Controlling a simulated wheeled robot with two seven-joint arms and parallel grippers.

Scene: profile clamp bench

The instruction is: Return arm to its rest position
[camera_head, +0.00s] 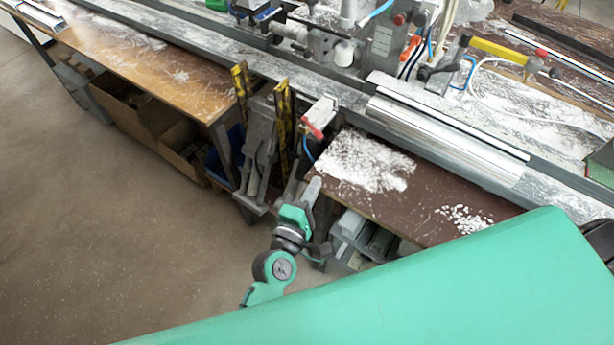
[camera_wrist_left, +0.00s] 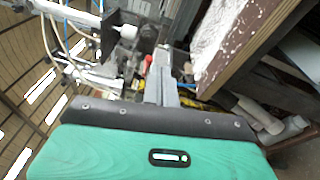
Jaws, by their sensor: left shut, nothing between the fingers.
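My left gripper (camera_head: 313,188) is shut and empty, in front of the bench edge at the gap between the two table tops. Its grey fingers also show together in the left wrist view (camera_wrist_left: 161,88). A clamp with a red and white end (camera_head: 318,118) and a blue hose sits on the bench edge just beyond the fingertips; the fingers do not hold it. My right gripper is in neither view.
A brown table top (camera_head: 400,195) with white shavings lies right of the gripper. A wooden table top (camera_head: 150,75) is at left, with cardboard boxes (camera_head: 150,115) beneath. Yellow-edged uprights (camera_head: 284,115) stand close left of the gripper. The floor (camera_head: 90,240) at front left is clear.

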